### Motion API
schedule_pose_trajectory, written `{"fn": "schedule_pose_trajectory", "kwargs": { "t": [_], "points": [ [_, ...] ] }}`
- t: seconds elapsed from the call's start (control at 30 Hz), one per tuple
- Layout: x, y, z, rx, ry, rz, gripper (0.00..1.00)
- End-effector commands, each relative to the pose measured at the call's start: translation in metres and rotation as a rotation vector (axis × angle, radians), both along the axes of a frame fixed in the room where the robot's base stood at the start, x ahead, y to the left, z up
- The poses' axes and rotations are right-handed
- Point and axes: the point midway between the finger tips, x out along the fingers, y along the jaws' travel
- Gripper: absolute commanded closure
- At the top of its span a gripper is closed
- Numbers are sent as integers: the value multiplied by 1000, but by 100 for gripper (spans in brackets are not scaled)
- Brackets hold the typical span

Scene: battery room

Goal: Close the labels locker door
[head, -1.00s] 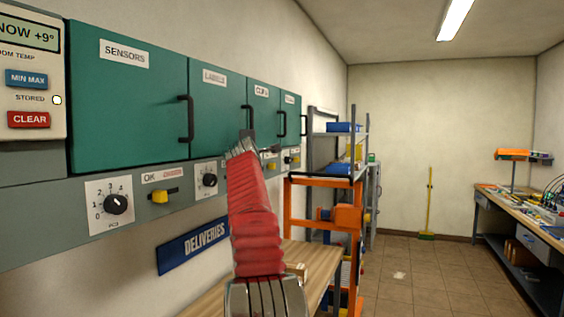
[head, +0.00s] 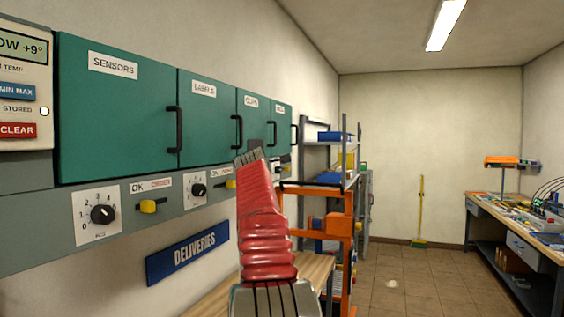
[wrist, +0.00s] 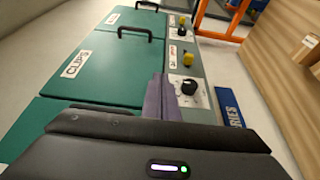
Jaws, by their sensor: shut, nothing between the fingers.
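The labels locker door (head: 206,125) is a teal panel with a LABELS tag and a black handle (head: 237,132). In the head view it looks flush with the sensors door (head: 118,115) and the clips door (head: 254,115). My gripper (head: 256,146) is shut and empty, in front of the lower part of the clips door, right of the labels handle. Its shut fingers also show in the wrist view (wrist: 159,97), beside the clips door (wrist: 90,85). In the wrist view only a teal strip at lower left is visible beyond the clips door; my gripper body hides more.
Below the lockers run black dials (head: 102,214) and yellow switches (head: 150,206). A DELIVERIES sign (head: 188,252) is on the wall above a wooden table (head: 205,300). An orange rack (head: 326,228) stands beyond it. The floor at right centre is clear.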

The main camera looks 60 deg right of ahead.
Motion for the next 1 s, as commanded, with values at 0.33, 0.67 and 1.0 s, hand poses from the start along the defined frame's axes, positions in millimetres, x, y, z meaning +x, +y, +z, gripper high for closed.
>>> {"fn": "schedule_pose_trajectory", "kwargs": {
  "t": [0.33,0.67,1.0],
  "points": [
    [-42,-8,-1,3,1,5,100],
    [-70,-14,-1,2,0,8,100],
    [-76,-15,-2,2,1,10,100]
  ]
}}
